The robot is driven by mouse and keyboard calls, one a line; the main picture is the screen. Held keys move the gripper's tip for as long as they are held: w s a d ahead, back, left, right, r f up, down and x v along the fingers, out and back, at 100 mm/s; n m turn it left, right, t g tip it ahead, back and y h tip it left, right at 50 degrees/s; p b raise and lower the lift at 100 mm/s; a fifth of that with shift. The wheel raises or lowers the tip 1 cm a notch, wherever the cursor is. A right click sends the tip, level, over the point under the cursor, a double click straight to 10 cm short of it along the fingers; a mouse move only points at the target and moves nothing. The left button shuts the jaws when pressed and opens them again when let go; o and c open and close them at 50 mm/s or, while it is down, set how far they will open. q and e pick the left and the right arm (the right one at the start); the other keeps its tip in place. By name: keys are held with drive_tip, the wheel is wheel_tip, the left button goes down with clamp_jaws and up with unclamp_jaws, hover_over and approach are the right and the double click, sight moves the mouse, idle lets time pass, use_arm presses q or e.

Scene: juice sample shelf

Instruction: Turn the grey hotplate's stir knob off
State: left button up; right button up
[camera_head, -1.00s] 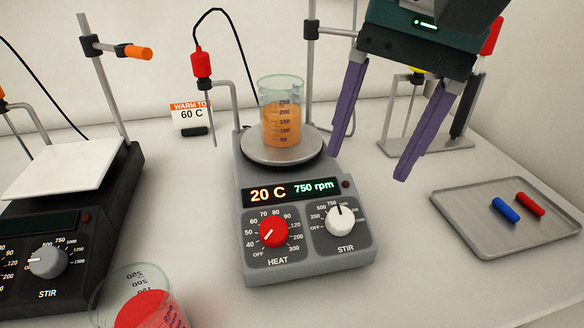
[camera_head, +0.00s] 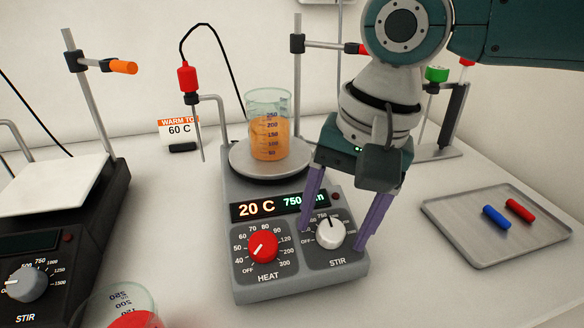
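The grey hotplate (camera_head: 241,282) stands in the middle, its display reading 20 C and a partly covered stir speed beginning 750. Its white stir knob (camera_head: 331,233) is at the right of the front panel, its dark pointer turned up near 750. The red heat knob (camera_head: 263,247) is to its left. My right gripper (camera_head: 332,244) is open, its two purple fingers apart on either side of the stir knob. I cannot tell whether the fingers touch the knob. My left gripper is not in view.
A beaker of orange liquid (camera_head: 270,140) stands on the hotplate's round top. A black hotplate (camera_head: 88,232) is at left. Another beaker with red contents (camera_head: 120,305) is at front left, cut off. A metal tray (camera_head: 463,232) with two stir bars lies at right.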

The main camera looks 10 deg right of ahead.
clamp_jaws()
idle(0.3)
drive_tip(key=shift+r+p, duration=0.1)
drive_tip(key=shift+p, duration=0.35)
drive_tip(key=n+p, duration=0.1)
drive_tip(key=p, duration=0.1)
drive_tip(key=n+p, duration=0.2)
drive_tip(key=p, duration=0.1)
drive_tip(key=shift+a+r+h, duration=0.1)
drive_tip(key=shift+r+h, duration=0.1)
drive_tip(key=shift+h, duration=0.2)
drive_tip(key=n, duration=0.1)
drive_tip(key=n+p, duration=0.1)
drive_tip(key=shift+f+n+h, duration=0.2)
drive_tip(key=shift+n+h, duration=0.2)
drive_tip(key=n+h+p, duration=0.1)
drive_tip(key=n, duration=0.3)
drive_tip(key=shift+a, duration=0.1)
drive_tip(key=n+h+p, duration=0.1)
drive_tip(key=n, duration=0.4)
drive_tip(key=shift+p, duration=0.4)
drive_tip(key=shift+a+f+n+t+h+p, duration=0.1)
drive_tip(key=shift+n+t+h+p, duration=0.25)
drive_tip(key=shift+n, duration=0.95)
